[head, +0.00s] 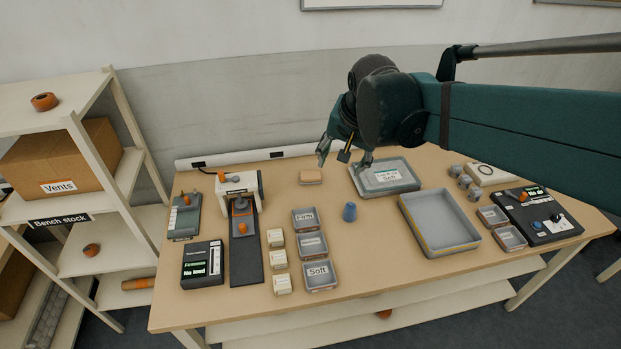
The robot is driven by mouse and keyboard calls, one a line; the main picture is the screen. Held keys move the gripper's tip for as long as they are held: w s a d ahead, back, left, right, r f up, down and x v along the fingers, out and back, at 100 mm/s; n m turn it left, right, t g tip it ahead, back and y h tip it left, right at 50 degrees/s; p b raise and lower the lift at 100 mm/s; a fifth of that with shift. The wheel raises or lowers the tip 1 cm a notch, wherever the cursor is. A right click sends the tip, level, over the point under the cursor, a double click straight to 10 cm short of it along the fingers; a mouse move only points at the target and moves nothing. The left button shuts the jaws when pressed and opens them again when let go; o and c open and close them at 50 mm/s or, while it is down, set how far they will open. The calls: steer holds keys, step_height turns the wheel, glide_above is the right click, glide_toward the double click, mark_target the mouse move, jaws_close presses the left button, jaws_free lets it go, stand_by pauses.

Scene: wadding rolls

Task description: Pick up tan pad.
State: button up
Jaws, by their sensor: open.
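The tan pad (310,175) appears to be the small flat tan block at the back middle of the table, in the head view. It lies on or in a thin grey base. My gripper (345,161) is open and points down. In the picture it is up and to the right of the pad, between the pad and the grey tray with a label. Nothing shows between its fingers. Its height above the table is hard to tell.
A blue-grey cup (349,212) stands mid-table. A labelled tray (402,187) and an empty grey tray (440,246) are to the right. Small trays labelled Firm and Soft (319,286), pale blocks (280,259) and a press (240,200) are left. Table (372,255) is bare around the cup.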

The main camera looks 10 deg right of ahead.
steer(key=w+f+m+g, duration=0.1)
steer(key=w+f+m, duration=0.15)
steer(key=w, duration=0.65)
steer(key=m+g, duration=0.4)
steer(key=m, duration=0.6)
glide_above(307, 174)
steer(key=f, duration=2.1)
steer(key=shift+s+f+p, duration=0.25)
steer(key=shift+f+p, duration=0.05)
steer(key=shift+w+f, duration=0.1)
steer(key=shift+f, duration=0.25)
steer(key=shift+f, duration=1.3)
steer(key=shift+a+f+b, duration=0.1)
steer(key=shift+f+b, duration=0.5)
steer(key=shift+f, duration=2)
